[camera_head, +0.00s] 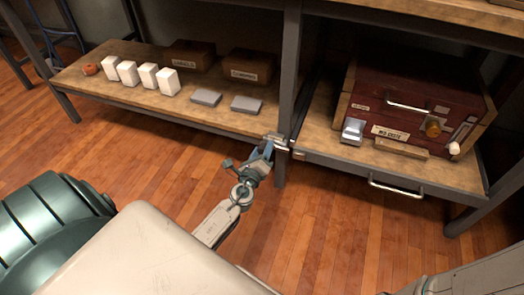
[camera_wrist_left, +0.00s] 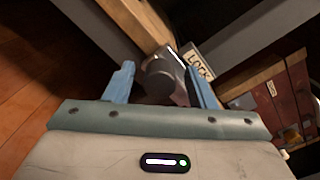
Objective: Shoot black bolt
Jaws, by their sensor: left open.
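A dark bolt knob (camera_wrist_left: 163,78), round and grey-black, shows in the left wrist view beside a label reading LOCK (camera_wrist_left: 198,62). In the head view, the bolt's metal fittings (camera_head: 279,142) sit on the bench's front edge by the middle post. My left gripper (camera_head: 266,152) reaches up to this spot, with blue fingertips. In the left wrist view, its fingers (camera_wrist_left: 158,84) are open, one on each side of the knob. I cannot tell whether either finger touches it. The gripper hides part of the bolt in the head view. My right gripper is not in view.
A drawer with a metal handle (camera_head: 395,187) lies under the right shelf. A dark red cabinet (camera_head: 400,90) stands above it. Several white blocks (camera_head: 148,76) and two grey blocks (camera_head: 246,104) stand on the left shelf. The wooden floor in front is clear.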

